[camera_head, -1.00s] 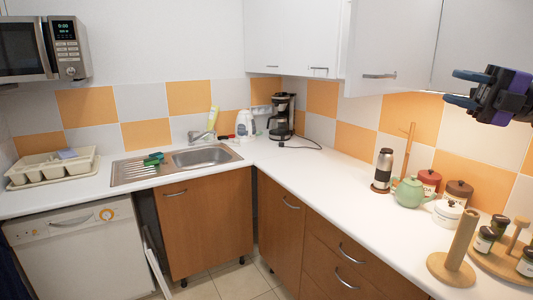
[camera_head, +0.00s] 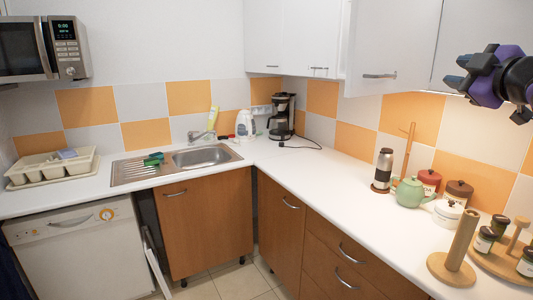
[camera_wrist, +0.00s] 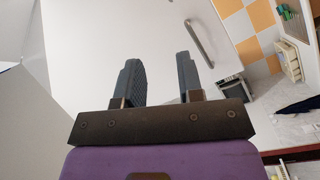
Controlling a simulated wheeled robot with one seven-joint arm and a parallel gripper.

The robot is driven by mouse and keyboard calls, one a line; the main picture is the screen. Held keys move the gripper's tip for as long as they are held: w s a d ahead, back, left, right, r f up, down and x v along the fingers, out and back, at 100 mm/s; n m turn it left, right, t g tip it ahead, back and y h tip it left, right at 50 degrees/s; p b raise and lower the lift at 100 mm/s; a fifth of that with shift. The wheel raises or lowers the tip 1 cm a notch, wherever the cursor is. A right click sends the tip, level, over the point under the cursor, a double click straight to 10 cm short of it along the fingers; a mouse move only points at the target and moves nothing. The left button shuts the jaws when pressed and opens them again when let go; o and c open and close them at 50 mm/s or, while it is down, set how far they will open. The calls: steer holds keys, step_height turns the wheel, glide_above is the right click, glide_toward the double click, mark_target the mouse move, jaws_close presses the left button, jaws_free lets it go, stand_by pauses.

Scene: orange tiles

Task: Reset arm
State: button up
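My gripper (camera_head: 452,82) is raised at the upper right of the head view, in front of the white wall cupboards and well above the right counter. In the wrist view my gripper (camera_wrist: 158,80) shows two dark fingers standing apart with nothing between them, so it is open and empty. Behind the fingers is a white cupboard door with a metal handle (camera_wrist: 207,40).
The right counter (camera_head: 330,170) holds a coffee maker (camera_head: 282,115), a steel flask (camera_head: 383,169), a green teapot (camera_head: 410,192), canisters and a wooden paper-roll stand (camera_head: 460,240). White wall cupboards (camera_head: 390,45) hang close to my arm. A sink (camera_head: 202,157) lies at the back.

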steer(key=s+a+f+m+g+h, duration=0.1)
steer(key=s+a+f+m+g, duration=0.2)
steer(key=s+f+m+g, duration=0.3)
steer(key=s+a+f+m+g+h, duration=0.1)
steer(key=s+a+f+m+g, duration=0.3)
steer(key=s, duration=1.2)
step_height(320, 180, down, 7)
steer(key=m+g, duration=0.3)
steer(key=shift+s+a+r, duration=0.15)
steer(key=shift+s+a, duration=0.05)
steer(key=shift+a, duration=0.05)
